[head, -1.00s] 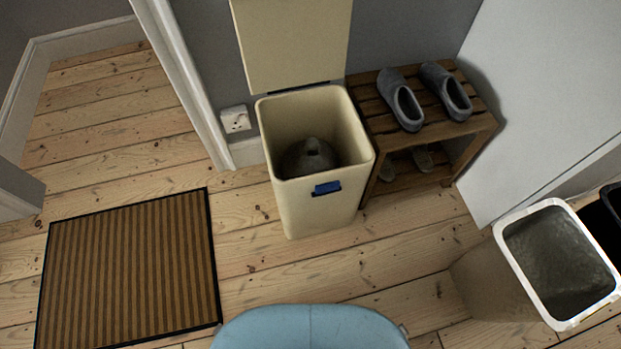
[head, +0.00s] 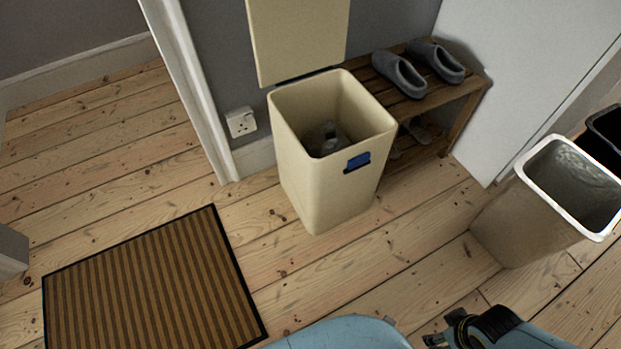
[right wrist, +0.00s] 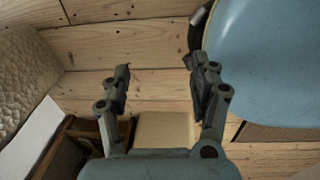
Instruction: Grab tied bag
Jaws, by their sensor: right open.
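The tied bag (head: 327,137) is a grey bundle low inside the cream bin (head: 347,203). Only its upper part shows over the bin's front wall. The bin's lid (head: 298,38) stands open against the wall. In the head view my right arm comes in at the bottom right, and its gripper (head: 436,340) shows only in part at the frame's edge, well short of the bin. In the right wrist view the right gripper (right wrist: 157,78) is open and empty, with floorboards behind its fingers. My left gripper is in neither view.
A wooden shoe rack (head: 458,118) with grey slippers (head: 400,75) stands right of the cream bin. A second bin (head: 575,185) with a pale lined rim stands at the right, beside a dark bin (head: 608,130). A striped mat (head: 150,285) lies at left. Floor before the cream bin is clear.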

